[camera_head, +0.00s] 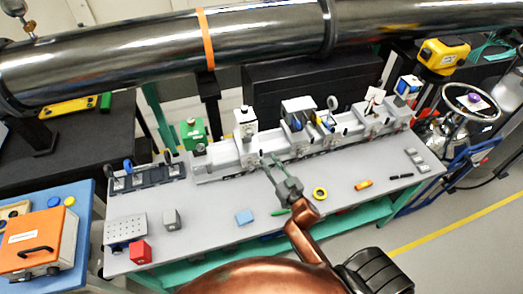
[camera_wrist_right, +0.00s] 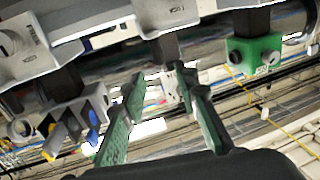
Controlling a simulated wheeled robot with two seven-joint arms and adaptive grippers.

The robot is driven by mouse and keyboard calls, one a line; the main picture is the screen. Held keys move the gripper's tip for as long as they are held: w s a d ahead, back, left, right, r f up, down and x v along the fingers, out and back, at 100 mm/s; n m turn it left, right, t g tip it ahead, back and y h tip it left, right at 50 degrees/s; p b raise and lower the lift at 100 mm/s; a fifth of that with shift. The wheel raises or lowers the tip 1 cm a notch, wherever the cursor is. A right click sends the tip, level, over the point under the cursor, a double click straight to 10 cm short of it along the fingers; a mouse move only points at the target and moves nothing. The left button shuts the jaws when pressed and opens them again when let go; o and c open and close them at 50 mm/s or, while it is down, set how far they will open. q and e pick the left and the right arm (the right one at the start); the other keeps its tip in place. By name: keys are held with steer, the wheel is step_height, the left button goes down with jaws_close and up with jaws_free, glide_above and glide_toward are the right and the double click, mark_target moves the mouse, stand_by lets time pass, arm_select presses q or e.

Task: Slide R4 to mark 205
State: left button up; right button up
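A long grey rail (camera_head: 218,162) runs across the back of the bench. Several carriers stand on it, among them one with a white box on a post (camera_head: 245,123), one with a white top and blue parts (camera_head: 298,108), and one further right (camera_head: 374,108). I cannot read which is R4, nor any mark 205. My right gripper (camera_head: 268,160) is in front of the rail, just right of the white-box carrier. In the right wrist view its green-padded fingers (camera_wrist_right: 158,80) are apart with nothing visibly held between them. My left gripper is not in view.
A large pipe (camera_head: 120,52) crosses above. The bench's front middle is mostly clear.

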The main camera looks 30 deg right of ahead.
mark_target(262, 152)
steer(key=w, duration=0.7)
steer(key=shift+w+d, duration=0.15)
steer(key=shift+w, duration=0.15)
steer(key=shift+c, duration=0.3)
jaws_close()
